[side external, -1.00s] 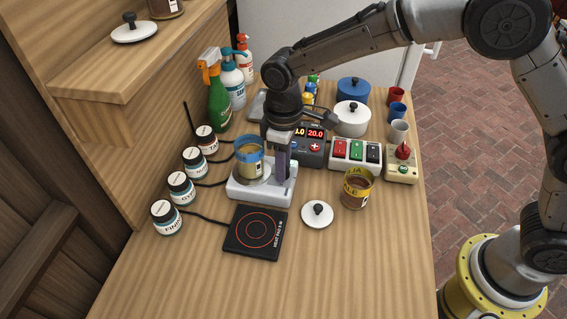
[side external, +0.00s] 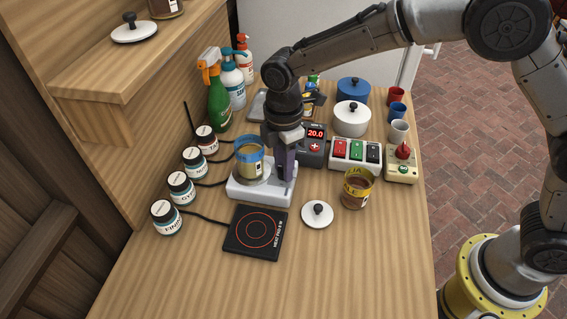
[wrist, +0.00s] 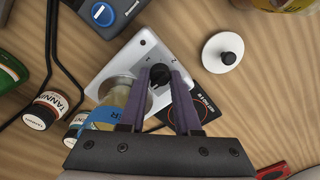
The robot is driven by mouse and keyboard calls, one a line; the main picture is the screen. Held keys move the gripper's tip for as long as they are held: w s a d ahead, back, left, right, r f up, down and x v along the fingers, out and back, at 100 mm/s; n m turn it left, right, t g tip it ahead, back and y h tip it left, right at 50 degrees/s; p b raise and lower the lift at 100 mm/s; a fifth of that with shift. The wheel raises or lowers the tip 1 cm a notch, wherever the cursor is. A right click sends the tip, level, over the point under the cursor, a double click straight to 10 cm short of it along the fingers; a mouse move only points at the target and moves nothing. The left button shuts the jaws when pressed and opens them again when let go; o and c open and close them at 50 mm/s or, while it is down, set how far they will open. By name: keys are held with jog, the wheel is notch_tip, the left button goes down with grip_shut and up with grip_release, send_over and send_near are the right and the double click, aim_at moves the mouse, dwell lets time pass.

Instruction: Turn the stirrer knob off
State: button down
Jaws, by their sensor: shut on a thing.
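The stirrer is a white flat unit (side external: 249,193) on the wooden table, and it also shows in the wrist view (wrist: 126,58). A glass jar with a blue band (side external: 249,163) stands on its left part. The stirrer's black knob (wrist: 160,74) shows between my fingertips in the wrist view. My gripper (side external: 283,178) points down at the right part of the stirrer and is shut on the knob. The fingers hide the knob in the side view, and its exact pointer angle cannot be told.
A black heating pad (side external: 255,233) lies in front. A white lid (side external: 317,213) and a yellow-banded jar (side external: 357,188) stand to the right. A switch box (side external: 355,154) and a display unit (side external: 313,146) are behind. Labelled small jars (side external: 181,188) line the left. The front table is clear.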

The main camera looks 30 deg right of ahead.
jog(key=shift+r+n, duration=0.1)
jog(key=shift+n, duration=0.5)
jog(key=c, duration=0.6)
grip_release()
notch_tip(320, 180, up, 14)
